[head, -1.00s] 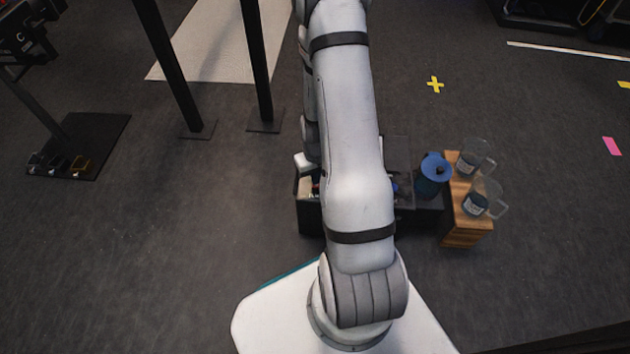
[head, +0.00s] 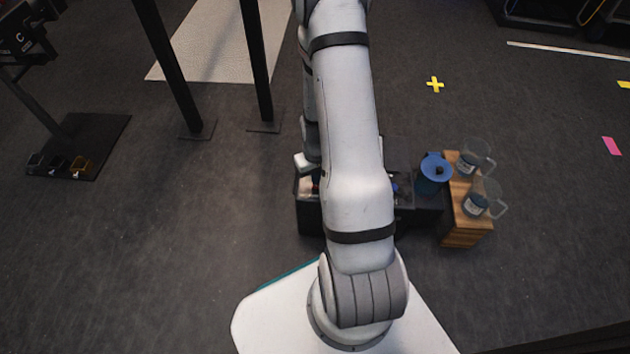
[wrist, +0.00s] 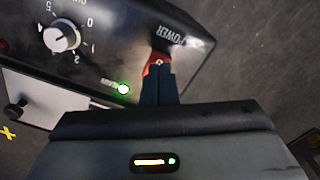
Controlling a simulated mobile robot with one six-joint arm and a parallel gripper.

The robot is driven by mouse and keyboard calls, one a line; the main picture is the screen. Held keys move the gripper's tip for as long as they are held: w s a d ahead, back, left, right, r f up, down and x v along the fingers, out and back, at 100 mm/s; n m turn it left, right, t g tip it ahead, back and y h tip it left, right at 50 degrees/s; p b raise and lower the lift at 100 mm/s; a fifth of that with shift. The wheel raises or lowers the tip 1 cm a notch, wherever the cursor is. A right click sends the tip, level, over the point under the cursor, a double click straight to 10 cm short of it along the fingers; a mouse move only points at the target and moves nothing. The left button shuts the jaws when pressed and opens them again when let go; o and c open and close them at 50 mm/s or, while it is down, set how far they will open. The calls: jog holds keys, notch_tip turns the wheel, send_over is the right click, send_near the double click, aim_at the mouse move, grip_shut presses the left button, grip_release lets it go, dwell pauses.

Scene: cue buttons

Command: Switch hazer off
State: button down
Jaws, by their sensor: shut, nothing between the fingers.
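A black control panel (wrist: 100,50), which appears to be the hazer's, fills the upper left of the wrist view. It carries a white numbered dial (wrist: 62,38), a red switch (wrist: 155,66) below the word POWER, and a lit green lamp (wrist: 123,89). My gripper (wrist: 159,74) is shut and empty, its dark fingertips at the red switch and covering part of it. I cannot tell whether they touch or which way the switch is tipped. In the head view my arm hides the gripper and the panel.
In the head view a dark box (head: 310,218) stands behind my arm. To its right are a blue-lidded pot (head: 433,175) and a wooden block (head: 464,230) bearing two glass mugs (head: 475,205). Black posts (head: 258,65) stand at upper left. Open floor lies right.

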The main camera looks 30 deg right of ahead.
jog(key=shift+f+b, duration=0.65)
jog(key=shift+f, duration=0.25)
dwell(0.4)
jog(key=shift+r, duration=0.1)
jog(key=shift+r+p, duration=2.65)
jog(key=shift+r, duration=0.75)
jog(key=s+a+r+t+p, duration=0.1)
jog(key=a+r+p, duration=0.2)
jog(key=r+p, duration=1.05)
jog(key=a+r+p, duration=0.3)
jog(key=r+p, duration=0.1)
jog(key=r, duration=1.9)
jog(key=s+a+r+p, duration=0.2)
jog(key=r+p, duration=0.3)
jog(key=r, duration=0.4)
jog(key=s+a+r+t+p, duration=0.1)
jog(key=s+r+p, duration=0.3)
jog(key=r, duration=0.5)
jog(key=s+a+r+p, duration=0.3)
jog(key=s+r+p, duration=0.2)
jog(key=r, duration=0.5)
jog(key=shift+s+a+n+t+p, duration=0.2)
jog(key=shift+a+n+t+p, duration=0.1)
jog(key=shift+n, duration=0.1)
